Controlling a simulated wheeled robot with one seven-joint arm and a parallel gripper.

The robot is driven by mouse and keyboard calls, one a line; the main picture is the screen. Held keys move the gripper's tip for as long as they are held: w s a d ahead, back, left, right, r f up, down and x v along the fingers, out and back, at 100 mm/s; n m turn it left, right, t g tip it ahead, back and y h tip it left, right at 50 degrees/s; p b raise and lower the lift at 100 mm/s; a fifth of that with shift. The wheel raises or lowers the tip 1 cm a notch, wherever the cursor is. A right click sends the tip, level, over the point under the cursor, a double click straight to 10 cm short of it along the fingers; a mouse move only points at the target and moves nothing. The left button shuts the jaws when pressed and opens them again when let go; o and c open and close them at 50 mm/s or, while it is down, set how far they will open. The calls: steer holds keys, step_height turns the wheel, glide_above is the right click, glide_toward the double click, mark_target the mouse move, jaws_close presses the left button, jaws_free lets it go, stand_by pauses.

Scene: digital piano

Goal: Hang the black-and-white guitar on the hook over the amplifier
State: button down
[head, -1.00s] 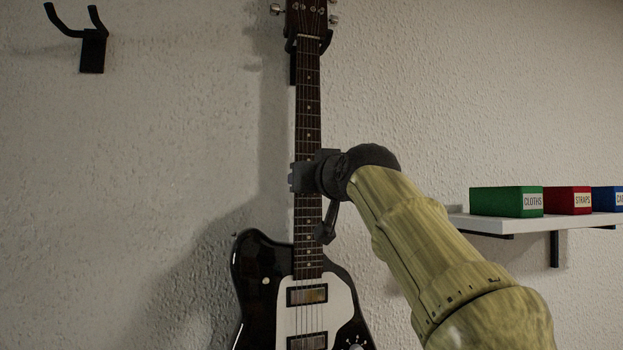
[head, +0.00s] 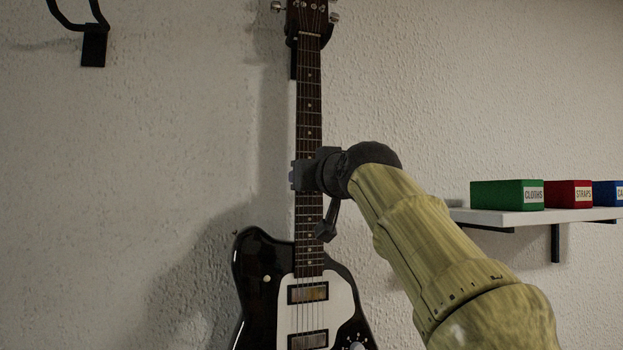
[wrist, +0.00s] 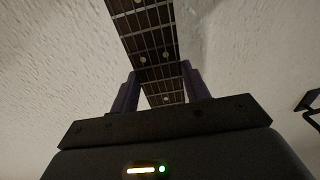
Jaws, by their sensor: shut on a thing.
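The black guitar with a white pickguard (head: 342,294) is upright against the wall, its lower body cut off by the picture. My gripper (head: 307,174) is shut around its neck (head: 308,115), about midway up. The wrist view shows the fretboard (wrist: 155,45) between the two fingers (wrist: 160,92). A dark wall hook (head: 327,30) is at the headstock's base, partly hidden by the neck; whether it bears the guitar I cannot tell. An empty black hook (head: 93,47) is at the upper left. No amplifier is in view.
A white shelf (head: 540,216) at the right carries a green box (head: 496,195), a red box (head: 568,194) and a blue box (head: 607,190). The wall left of the guitar is clear below the empty hook.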

steer(key=shift+s+r, duration=0.2)
steer(key=shift+r, duration=0.15)
steer(key=c, duration=0.6)
jaws_free()
steer(key=shift+s, duration=0.1)
steer(key=shift+f+b+v, duration=0.2)
steer(key=shift+b+v, duration=0.45)
steer(key=shift+v, duration=0.55)
steer(key=shift+f+b+v, duration=0.25)
steer(key=shift+b+v, duration=0.35)
steer(key=shift+v, duration=0.6)
steer(key=b+v, duration=0.7)
steer(key=v, duration=1)
steer(key=shift+s+d+f, duration=0.1)
steer(key=shift+s, duration=0.05)
